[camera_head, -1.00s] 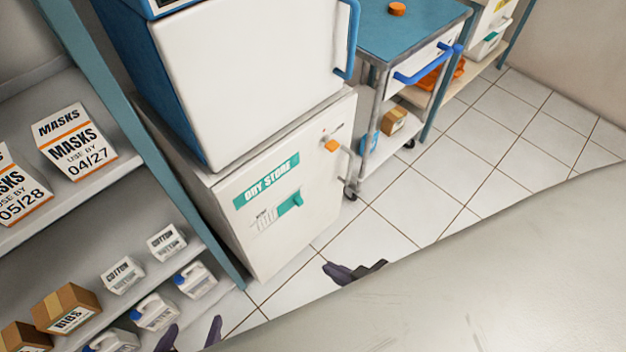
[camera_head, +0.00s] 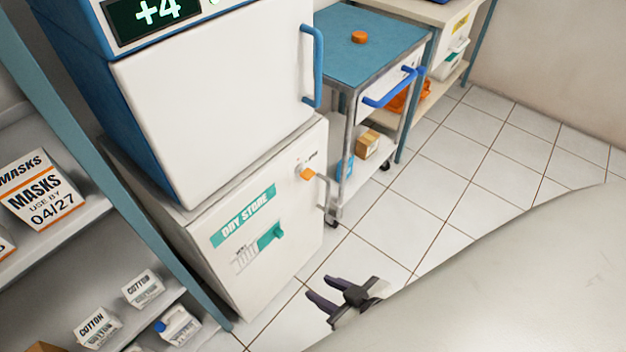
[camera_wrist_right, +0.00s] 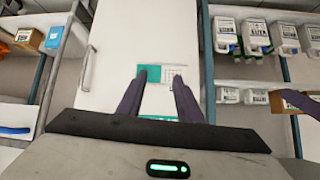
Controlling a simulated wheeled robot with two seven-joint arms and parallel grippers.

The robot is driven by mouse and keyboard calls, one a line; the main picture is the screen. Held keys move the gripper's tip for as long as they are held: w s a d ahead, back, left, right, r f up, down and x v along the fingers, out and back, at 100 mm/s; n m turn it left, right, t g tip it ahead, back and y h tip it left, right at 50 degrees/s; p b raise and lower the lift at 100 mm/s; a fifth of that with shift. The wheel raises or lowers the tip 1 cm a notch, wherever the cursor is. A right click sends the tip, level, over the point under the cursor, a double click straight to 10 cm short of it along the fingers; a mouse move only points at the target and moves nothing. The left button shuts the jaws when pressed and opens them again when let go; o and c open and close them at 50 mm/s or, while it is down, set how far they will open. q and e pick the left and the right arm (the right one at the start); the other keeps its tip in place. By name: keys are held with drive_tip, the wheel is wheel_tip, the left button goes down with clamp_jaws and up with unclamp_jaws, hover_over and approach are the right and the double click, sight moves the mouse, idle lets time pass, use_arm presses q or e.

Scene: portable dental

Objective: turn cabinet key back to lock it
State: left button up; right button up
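The white DRY STORE cabinet (camera_head: 288,225) stands under a larger blue-and-white unit. Its orange key (camera_head: 307,173) sits at the door's upper right, beside the grey handle (camera_head: 323,192). The door looks closed. My right gripper (camera_head: 314,288) is open and empty, in front of the cabinet and well below the key, apart from it. In the right wrist view its two dark fingers (camera_wrist_right: 158,82) are spread, with the cabinet door (camera_wrist_right: 115,85) beyond; the key cannot be made out there. A dark finger, probably of my left gripper (camera_wrist_right: 300,100), shows at that view's right edge.
A shelf rack with mask boxes (camera_head: 40,190) and cotton boxes (camera_head: 143,288) stands left of the cabinet. A blue-topped trolley (camera_head: 375,45) with a blue handle stands to its right. A large pale surface (camera_head: 500,280) fills the lower right. Tiled floor (camera_head: 375,240) is clear between.

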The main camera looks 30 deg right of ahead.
drive_tip(key=shift+o, duration=1.1)
drive_tip(key=w+d+f+t+b, duration=0.2)
drive_tip(key=w+d+t+b, duration=0.1)
drive_tip(key=w+d+b, duration=0.2)
drive_tip(key=shift+w+d, duration=0.95)
drive_tip(key=shift+d, duration=0.15)
drive_tip(key=n+t+y+b, duration=0.2)
drive_tip(key=t+y+b, duration=0.25)
drive_tip(key=b, duration=0.25)
approach(312, 177)
drive_tip(key=shift+h, duration=0.45)
drive_tip(key=b+x, duration=0.2)
drive_tip(key=x, duration=0.7)
drive_tip(key=shift+w+a+r+b, duration=0.1)
drive_tip(key=shift+w+a+b, duration=0.1)
drive_tip(key=shift+a+b, duration=0.15)
use_arm(q)
wheel_tip(312, 177, down, 9)
drive_tip(key=w+d+h, duration=0.1)
drive_tip(key=d, duration=0.1)
